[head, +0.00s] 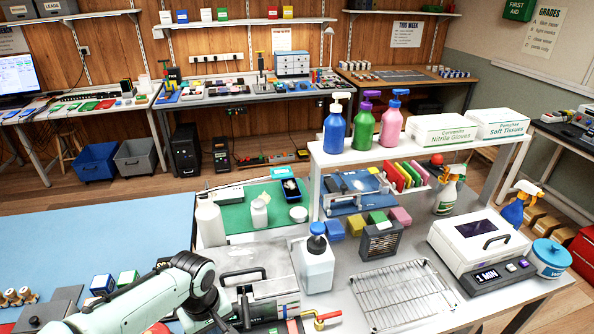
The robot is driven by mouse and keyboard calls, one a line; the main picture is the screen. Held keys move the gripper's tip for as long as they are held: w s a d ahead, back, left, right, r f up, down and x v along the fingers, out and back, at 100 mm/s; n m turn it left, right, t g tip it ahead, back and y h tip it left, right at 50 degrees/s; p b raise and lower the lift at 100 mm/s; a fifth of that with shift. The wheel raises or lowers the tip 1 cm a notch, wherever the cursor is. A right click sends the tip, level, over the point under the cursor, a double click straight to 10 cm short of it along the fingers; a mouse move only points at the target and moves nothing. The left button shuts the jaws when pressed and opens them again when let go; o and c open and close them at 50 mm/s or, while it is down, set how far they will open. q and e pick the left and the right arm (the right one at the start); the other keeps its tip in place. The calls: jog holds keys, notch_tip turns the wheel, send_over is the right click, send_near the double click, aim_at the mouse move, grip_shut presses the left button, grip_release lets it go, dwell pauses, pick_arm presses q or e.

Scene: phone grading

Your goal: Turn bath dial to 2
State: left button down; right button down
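A white box-shaped bath (462,235) stands at the right of the bench, its lid with a dark handle shut. Its dark front panel (488,276) has a lit display reading "1 MIN". Small controls sit to the right of the display; which one is the dial, and where it points, is too small to tell. My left arm reaches in from the lower left and ends at the bottom middle, well left of the bath. My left gripper (245,312) is dark and partly lost among the items there, so its fingers cannot be made out. My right gripper is out of view.
A wire rack (402,295) lies left of the bath, with a white pump bottle (317,266) beyond it. A blue lidded tub (550,258) stands right of the bath. A raised shelf (420,146) with bottles and boxes stands behind. A red-handled tap (322,319) is near my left gripper.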

pick_arm(q)
jog(key=shift+n, duration=0.7)
jog(key=f+b, duration=0.4)
jog(key=f, duration=0.1)
jog(key=shift+s+d+f, duration=0.1)
jog(key=shift+d+f, duration=0.05)
jog(key=shift+d, duration=0.1)
jog(key=shift+f+b, duration=0.7)
jog(key=shift+f, duration=0.05)
jog(key=shift+a+r, duration=0.1)
jog(key=shift+a+p, duration=0.15)
jog(key=shift+p, duration=0.25)
jog(key=shift+s+d, duration=0.2)
jog(key=shift+d, duration=0.05)
